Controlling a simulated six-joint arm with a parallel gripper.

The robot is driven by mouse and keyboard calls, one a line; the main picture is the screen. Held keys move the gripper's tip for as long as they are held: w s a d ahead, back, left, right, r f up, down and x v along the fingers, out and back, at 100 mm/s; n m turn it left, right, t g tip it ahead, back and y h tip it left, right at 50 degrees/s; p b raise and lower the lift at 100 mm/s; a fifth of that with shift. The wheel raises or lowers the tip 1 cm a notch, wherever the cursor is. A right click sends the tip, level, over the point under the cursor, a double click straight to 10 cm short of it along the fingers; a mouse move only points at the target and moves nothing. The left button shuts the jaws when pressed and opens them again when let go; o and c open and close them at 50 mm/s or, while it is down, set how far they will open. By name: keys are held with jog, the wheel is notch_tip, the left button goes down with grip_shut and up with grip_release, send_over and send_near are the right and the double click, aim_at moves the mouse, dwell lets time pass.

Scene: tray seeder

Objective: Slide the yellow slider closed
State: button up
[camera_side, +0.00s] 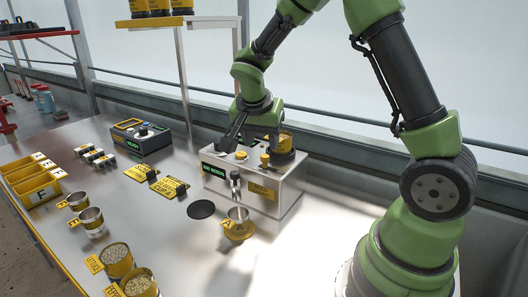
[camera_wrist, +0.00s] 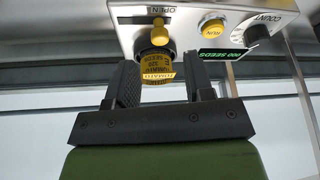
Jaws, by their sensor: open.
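The yellow slider (camera_wrist: 159,33) is a knob on a dark slot in the top of the seeder box (camera_wrist: 187,16), beside the OPEN label, in the wrist view. The dark slot runs to the left of the knob. In the side view the yellow knob (camera_side: 265,159) stands on the box top. My gripper (camera_side: 250,141) is over the box, fingers apart and empty. In the wrist view my gripper (camera_wrist: 162,82) has the yellow tomato seeds jar (camera_wrist: 158,70) framed between its fingers; I cannot tell whether they touch it. The slider is beyond the fingertips.
A yellow RUN button (camera_wrist: 211,27), a COUNT dial (camera_wrist: 259,30) and a green NO SEEDS display (camera_wrist: 227,53) share the box. A READY device (camera_side: 141,136) and labelled cards (camera_side: 172,187) lie left. The near right table is clear.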

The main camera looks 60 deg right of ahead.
aim_at(265, 156)
jog(key=shift+x, duration=2.35)
jog(key=shift+c, duration=0.5)
